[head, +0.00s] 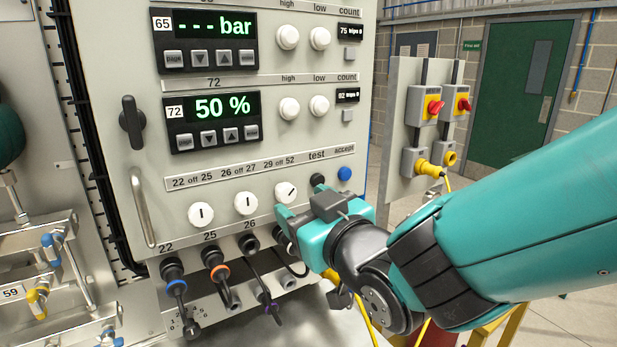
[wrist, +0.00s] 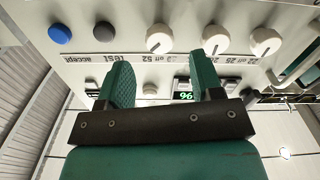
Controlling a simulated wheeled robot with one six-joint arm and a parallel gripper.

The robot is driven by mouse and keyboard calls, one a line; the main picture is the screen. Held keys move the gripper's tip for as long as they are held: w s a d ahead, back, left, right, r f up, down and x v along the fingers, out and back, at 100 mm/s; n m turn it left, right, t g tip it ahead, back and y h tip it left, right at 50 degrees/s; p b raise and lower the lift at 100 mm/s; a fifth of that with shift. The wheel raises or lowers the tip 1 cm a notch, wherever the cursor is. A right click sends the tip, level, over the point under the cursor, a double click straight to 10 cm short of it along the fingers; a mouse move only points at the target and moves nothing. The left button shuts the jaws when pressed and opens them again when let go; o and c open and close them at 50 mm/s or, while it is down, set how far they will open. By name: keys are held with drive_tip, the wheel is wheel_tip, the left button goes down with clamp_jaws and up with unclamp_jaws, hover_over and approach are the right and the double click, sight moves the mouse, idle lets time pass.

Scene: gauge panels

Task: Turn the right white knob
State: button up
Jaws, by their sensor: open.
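The right white knob (head: 286,192) is the last of three round knobs in a row on the grey panel, under the label "29 off 52". Its dark pointer line is tilted, while the lines on the left knob (head: 201,214) and middle knob (head: 246,203) look upright. My gripper (head: 290,213) is at the right knob's lower right, one finger close to its rim. In the wrist view, my gripper (wrist: 162,70) is open and empty, and the right knob (wrist: 160,39) lies beyond the gap between the fingertips. I cannot tell whether a finger touches it.
A black button (head: 317,180) and a blue button (head: 344,173) sit just right of the knob. Cable plugs (head: 250,244) hang below the knob row. Two displays (head: 210,121) with small white knobs are above. A metal handle (head: 143,207) is at left.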

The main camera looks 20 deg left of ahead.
sight(288, 195)
drive_tip(key=shift+p+x, duration=0.8)
drive_tip(key=shift+x, duration=1.45)
drive_tip(key=shift+c, duration=0.4)
drive_tip(key=c, duration=0.8)
drive_tip(key=shift+c, duration=0.2)
drive_tip(key=shift+b, duration=0.35)
drive_tip(key=n+b, duration=0.1)
drive_tip(key=b, duration=0.1)
drive_tip(key=n+b, duration=0.2)
drive_tip(key=shift+f, duration=0.3)
drive_tip(key=n+b, duration=0.3)
drive_tip(key=shift+b, duration=0.3)
drive_tip(key=shift+r+n+b, duration=0.2)
drive_tip(key=shift+n+b, duration=0.8)
drive_tip(key=shift+n, duration=0.3)
